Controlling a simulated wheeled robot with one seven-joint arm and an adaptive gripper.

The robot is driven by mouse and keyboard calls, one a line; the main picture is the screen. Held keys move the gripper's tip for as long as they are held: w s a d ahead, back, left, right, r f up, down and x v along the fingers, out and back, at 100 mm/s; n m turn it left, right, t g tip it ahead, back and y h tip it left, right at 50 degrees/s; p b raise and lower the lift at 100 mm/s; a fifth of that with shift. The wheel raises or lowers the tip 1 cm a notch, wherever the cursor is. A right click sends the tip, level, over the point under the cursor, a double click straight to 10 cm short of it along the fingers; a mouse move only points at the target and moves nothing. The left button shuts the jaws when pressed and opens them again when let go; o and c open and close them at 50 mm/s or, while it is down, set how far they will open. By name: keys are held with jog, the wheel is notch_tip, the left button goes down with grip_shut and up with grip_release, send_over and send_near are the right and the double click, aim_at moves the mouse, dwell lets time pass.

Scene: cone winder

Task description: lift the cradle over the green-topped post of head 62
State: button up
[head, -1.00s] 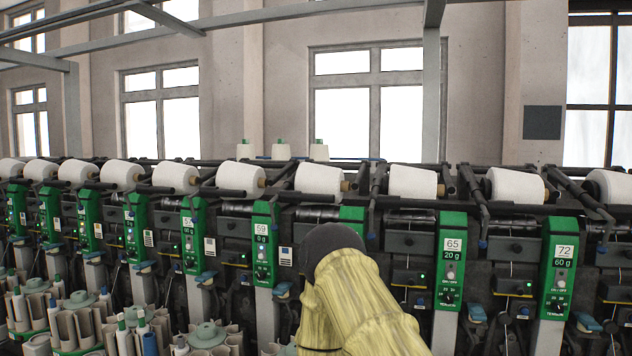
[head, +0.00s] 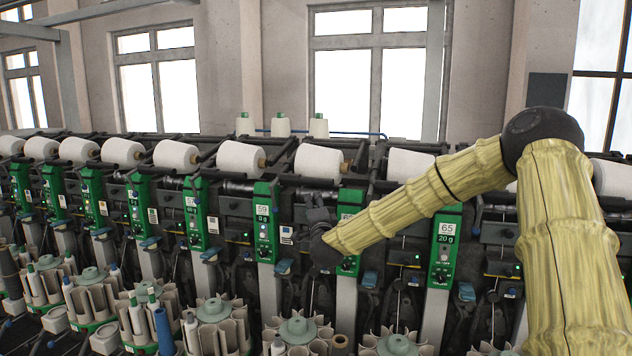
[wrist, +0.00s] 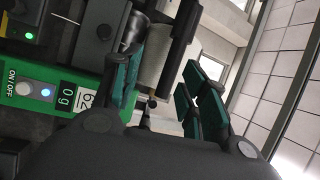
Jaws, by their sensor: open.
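Head 62's green-topped post (head: 349,205) stands in the middle of the head view, partly behind my forearm. Its green panel (wrist: 22,92), with the 62 label and a 0 g display, lies at the left of the wrist view. A white yarn package (head: 318,160) sits above the post, and its dark cradle arm (head: 358,160) is at the package's right end. My gripper (head: 318,214) is small and dark in front of the post. In the wrist view, my gripper (wrist: 162,70) is open, with the package (wrist: 155,62) and a dark bar (wrist: 181,45) beyond the gap between its fingers. I see no contact.
Neighbouring posts 59 (head: 264,225) and 65 (head: 444,245) stand close on either side. A dark rail runs along the packages. Grey bobbin magazines (head: 299,330) fill the area below. Three white cones (head: 281,126) stand behind the machine.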

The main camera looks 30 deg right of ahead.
aim_at(316, 184)
jog(key=shift+m+h, duration=0.5)
jog(key=shift+w+d+r+p, duration=0.8)
jog(key=shift+w+d, duration=0.3)
jog(key=shift+w, duration=0.45)
jog(key=shift+w+d+r+p, duration=0.8)
jog(key=shift+w+d, duration=0.35)
jog(key=shift+w, duration=0.45)
jog(key=shift+w+d+r+p, duration=0.75)
jog(key=shift+w+d, duration=0.35)
jog(key=shift+w, duration=0.45)
jog(key=shift+c, duration=0.2)
grip_shut()
